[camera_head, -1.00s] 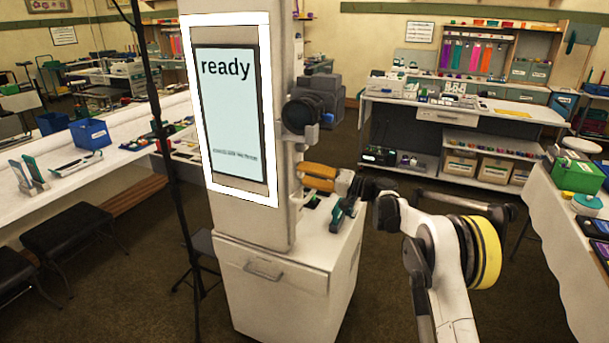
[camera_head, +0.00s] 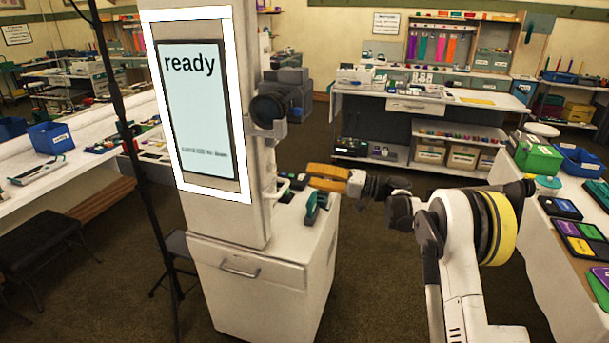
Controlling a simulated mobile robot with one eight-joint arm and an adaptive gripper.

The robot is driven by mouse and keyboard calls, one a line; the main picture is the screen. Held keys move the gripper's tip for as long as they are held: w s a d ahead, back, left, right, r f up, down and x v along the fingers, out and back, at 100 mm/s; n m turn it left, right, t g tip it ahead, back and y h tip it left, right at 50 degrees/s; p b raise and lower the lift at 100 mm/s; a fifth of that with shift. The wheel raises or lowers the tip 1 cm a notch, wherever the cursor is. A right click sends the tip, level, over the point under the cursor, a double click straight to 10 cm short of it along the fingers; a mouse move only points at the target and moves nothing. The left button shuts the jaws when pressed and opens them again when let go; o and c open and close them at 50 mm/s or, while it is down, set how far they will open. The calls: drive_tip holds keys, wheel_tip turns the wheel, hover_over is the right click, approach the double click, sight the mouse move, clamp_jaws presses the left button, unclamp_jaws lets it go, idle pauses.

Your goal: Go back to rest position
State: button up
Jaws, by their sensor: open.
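My gripper (camera_head: 372,187) is a small dark shape at the end of my white arm. It is open, and I see nothing held in it. It is in the middle of the head view, right of the kiosk's white cabinet (camera_head: 262,285). My forearm, with its yellow ring, reaches in from the lower right. An orange-topped item (camera_head: 328,172) is just left of the gripper in the picture. I cannot tell whether they touch. A dark green item (camera_head: 313,208) stands on the cabinet top. The fingertips are too small to make out clearly.
The kiosk screen (camera_head: 203,110) reads "ready". A white table (camera_head: 545,230) with a green bin (camera_head: 538,160) and trays is at right. Shelving (camera_head: 420,115) is behind. Brown floor is open between the cabinet and the right table.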

drive_tip(key=s+r+m+h, duration=0.1)
drive_tip(key=s+r+h, duration=0.3)
drive_tip(key=s, duration=0.5)
drive_tip(key=s+r+m+h, duration=0.1)
drive_tip(key=s+r+h, duration=0.3)
drive_tip(key=s, duration=0.5)
drive_tip(key=s+d+f+h, duration=0.2)
drive_tip(key=s+d+h, duration=0.1)
drive_tip(key=s, duration=0.6)
drive_tip(key=s+d+f+h, duration=0.3)
drive_tip(key=s+d, duration=0.3)
drive_tip(key=s, duration=0.4)
drive_tip(key=s+d+f+t+h, duration=0.1)
drive_tip(key=s+d+f+h, duration=0.2)
drive_tip(key=s, duration=0.6)
drive_tip(key=shift+s+d+f, duration=0.2)
drive_tip(key=shift+d, duration=0.65)
